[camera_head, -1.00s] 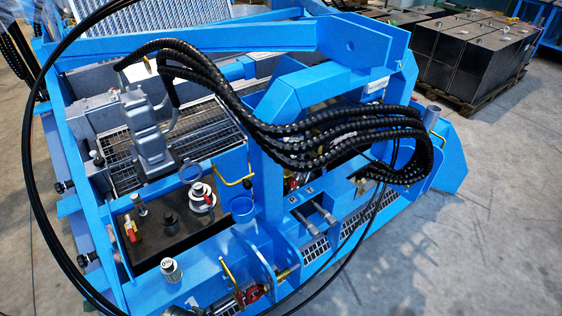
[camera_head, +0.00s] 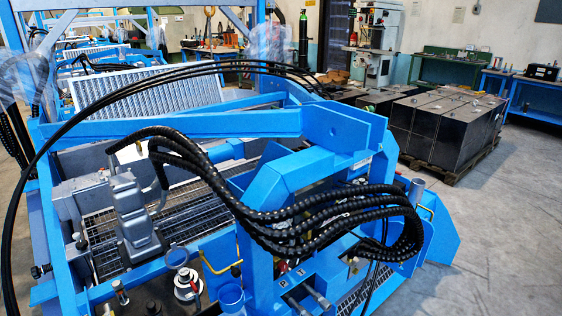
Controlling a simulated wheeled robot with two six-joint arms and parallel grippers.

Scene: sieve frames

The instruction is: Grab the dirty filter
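I cannot make out a dirty filter for certain in this view. Neither of my grippers is in view.
Thick black hoses (camera_head: 330,215) arch over the machine's front. A grey motor-like unit (camera_head: 133,215) stands on its grating. Black boxes (camera_head: 445,128) sit on a pallet at the right. The grey floor (camera_head: 490,250) is clear at the lower right.

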